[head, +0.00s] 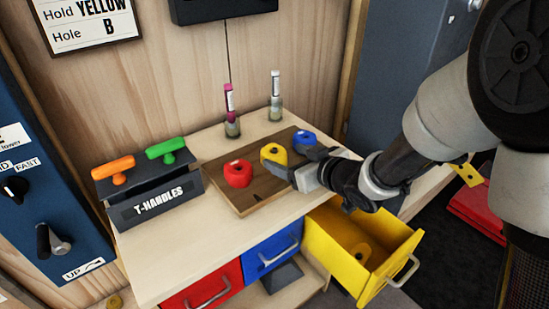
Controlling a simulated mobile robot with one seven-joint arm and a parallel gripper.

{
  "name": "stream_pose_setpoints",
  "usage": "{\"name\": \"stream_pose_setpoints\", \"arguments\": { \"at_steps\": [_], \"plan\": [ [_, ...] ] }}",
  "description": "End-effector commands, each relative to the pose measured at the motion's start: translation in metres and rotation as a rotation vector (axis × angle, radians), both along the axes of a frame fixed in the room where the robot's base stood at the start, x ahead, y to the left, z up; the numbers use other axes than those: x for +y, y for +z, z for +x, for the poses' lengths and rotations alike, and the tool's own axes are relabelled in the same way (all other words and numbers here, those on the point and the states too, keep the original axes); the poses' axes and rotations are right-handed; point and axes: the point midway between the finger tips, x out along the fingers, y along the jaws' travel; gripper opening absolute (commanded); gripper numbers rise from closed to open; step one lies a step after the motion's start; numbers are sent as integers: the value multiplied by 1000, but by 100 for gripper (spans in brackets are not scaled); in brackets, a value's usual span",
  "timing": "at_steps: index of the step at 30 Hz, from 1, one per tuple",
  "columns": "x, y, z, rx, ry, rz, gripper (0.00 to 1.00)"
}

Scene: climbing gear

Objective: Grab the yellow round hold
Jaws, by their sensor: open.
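The yellow round hold (274,154) sits on the wooden tray (222,168), between a red hold (238,173) on its left and a blue hold (304,139) on its right. My gripper (289,166) reaches in from the right, its dark fingers low over the tray beside the yellow hold's front right side. The fingers are open, and I cannot tell whether they touch the hold. My gripper partly hides the tray's right part and the blue hold's lower edge.
An open yellow drawer (391,255) juts out below my arm, with a yellow piece inside. Red (203,291) and blue (271,249) drawers are shut. A T-handles box (156,203) stands left. Two markers in jars (232,127) (275,108) stand behind. A sign (84,18) reads "Hold YELLOW, Hole B".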

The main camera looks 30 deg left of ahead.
Motion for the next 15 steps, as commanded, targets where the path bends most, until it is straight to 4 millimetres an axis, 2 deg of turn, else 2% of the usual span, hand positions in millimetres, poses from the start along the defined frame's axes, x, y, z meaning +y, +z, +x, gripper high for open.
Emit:
{"name": "stream_pose_setpoints", "arguments": {
  "at_steps": [1,4,9,15],
  "plan": [
    [7,-9,1,1,3,-2,71],
    [19,-19,6,2,3,-3,71],
    [33,-23,16,1,1,-2,71],
    [34,-23,17,0,0,-1,71]
  ]
}}
